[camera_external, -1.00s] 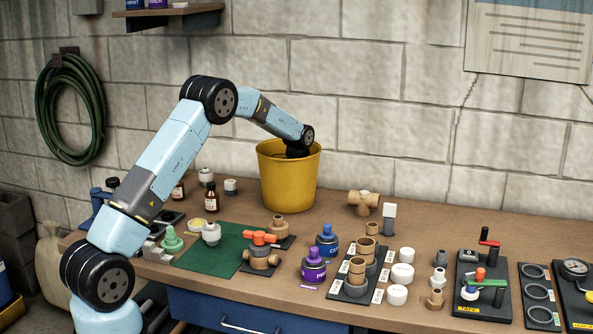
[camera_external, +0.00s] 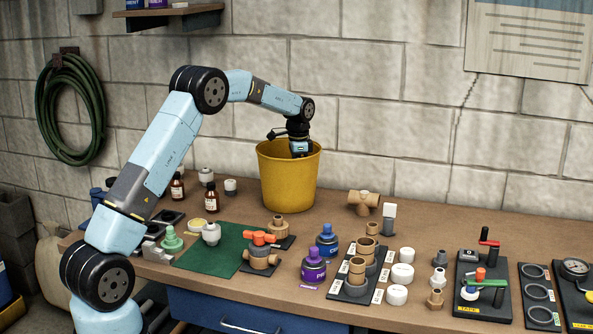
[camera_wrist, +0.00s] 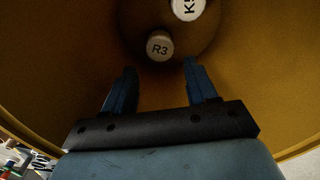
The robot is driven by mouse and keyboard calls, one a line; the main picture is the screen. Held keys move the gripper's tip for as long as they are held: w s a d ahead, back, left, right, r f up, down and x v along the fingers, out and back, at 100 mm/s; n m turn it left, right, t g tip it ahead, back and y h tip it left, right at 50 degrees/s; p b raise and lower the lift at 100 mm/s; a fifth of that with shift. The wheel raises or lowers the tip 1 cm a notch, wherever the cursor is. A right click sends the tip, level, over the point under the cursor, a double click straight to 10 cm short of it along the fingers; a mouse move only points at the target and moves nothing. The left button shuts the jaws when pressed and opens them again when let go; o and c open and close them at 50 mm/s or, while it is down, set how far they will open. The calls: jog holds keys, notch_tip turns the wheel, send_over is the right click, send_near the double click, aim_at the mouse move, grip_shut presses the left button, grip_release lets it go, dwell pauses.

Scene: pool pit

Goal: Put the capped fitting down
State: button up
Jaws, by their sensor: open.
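My gripper (camera_wrist: 159,68) is open and empty, pointing down into the yellow bucket (camera_external: 287,185). In the external view my gripper (camera_external: 300,151) is at the bucket's mouth, with its fingertips hidden by the rim. In the wrist view a round pale cap marked R3 (camera_wrist: 160,46) lies down in the bucket, beyond the fingertips and apart from them. A second white cap (camera_wrist: 188,8), with lettering starting with K, lies beside it and is cut off by the picture's top edge. What is under the caps is hidden.
The bucket wall (camera_wrist: 60,70) surrounds the fingers. A tan tee fitting (camera_external: 363,202) and a white-topped block (camera_external: 389,217) stand right of the bucket. Small bottles (camera_external: 212,197) stand to its left. A green mat (camera_external: 215,256) and a fitting rack (camera_external: 352,290) lie in front.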

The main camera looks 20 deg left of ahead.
jog(key=s+a+r+n, duration=0.1)
jog(key=s+a+r, duration=0.25)
jog(key=r, duration=0.25)
jog(key=s+a+r+n+t, duration=0.1)
jog(key=s+a+r, duration=0.1)
jog(key=s+r, duration=0.25)
jog(key=s+a+r+n, duration=0.1)
jog(key=s+a+r, duration=0.2)
jog(key=r, duration=0.3)
jog(key=s+a+r+n+t, duration=0.1)
jog(key=s+a+r+n, duration=0.15)
jog(key=s, duration=0.35)
jog(key=s+a+r+n+t, duration=0.1)
jog(key=s+a+r, duration=0.3)
jog(key=s, duration=0.3)
jog(key=s+a+f+n, duration=0.1)
jog(key=s+a+n, duration=0.1)
jog(key=s, duration=0.7)
jog(key=s+a+f+n+t, duration=0.1)
jog(key=s+a+f+n, duration=0.1)
jog(key=s, duration=0.8)
jog(key=s+a+f+n+t, duration=0.1)
jog(key=s+a+n, duration=0.1)
jog(key=s, duration=0.7)
jog(key=shift+s+a+f, duration=0.2)
jog(key=shift+a+f, duration=0.2)
jog(key=shift+a, duration=0.4)
